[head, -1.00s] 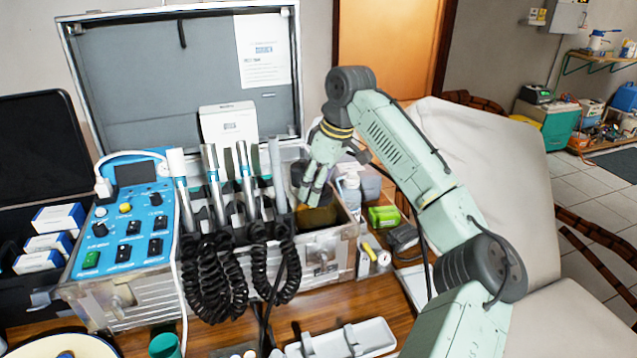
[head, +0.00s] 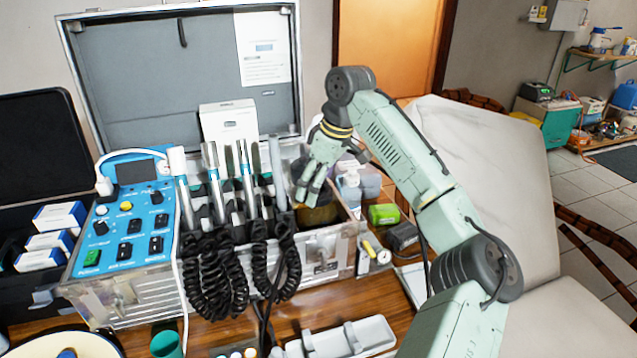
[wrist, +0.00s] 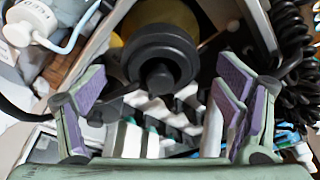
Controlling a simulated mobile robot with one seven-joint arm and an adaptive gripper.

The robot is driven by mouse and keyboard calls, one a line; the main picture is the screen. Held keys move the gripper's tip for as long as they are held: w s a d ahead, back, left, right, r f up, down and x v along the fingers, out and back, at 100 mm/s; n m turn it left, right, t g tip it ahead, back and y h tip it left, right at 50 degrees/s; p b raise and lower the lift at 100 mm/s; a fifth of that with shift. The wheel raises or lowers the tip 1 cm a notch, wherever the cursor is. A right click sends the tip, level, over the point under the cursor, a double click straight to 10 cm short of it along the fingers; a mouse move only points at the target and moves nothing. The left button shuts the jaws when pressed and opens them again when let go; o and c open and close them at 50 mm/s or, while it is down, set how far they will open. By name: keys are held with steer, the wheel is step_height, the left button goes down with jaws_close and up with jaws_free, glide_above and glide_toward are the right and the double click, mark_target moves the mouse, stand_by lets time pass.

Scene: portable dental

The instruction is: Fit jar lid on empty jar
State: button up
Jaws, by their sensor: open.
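An amber jar (head: 318,215) stands in the right end compartment of the open case, partly hidden by my gripper. In the wrist view, a black round lid with a raised knob (wrist: 160,62) lines up with the amber jar body (wrist: 160,14) and appears to sit on it. Whether it is fully seated cannot be told. My gripper (head: 311,196) points down just above the jar. In the wrist view, its two fingers (wrist: 160,112) are spread wide, with nothing between the tips. No second jar or loose lid can be made out clearly.
Handpieces with black coiled cords (head: 225,275) stand just left of the compartment. The case wall (head: 340,248) surrounds the jar closely. A clear bottle (head: 350,192) and a green box (head: 384,214) stand to the right. A white tray (head: 350,338) lies in front.

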steer(key=v, duration=1.2)
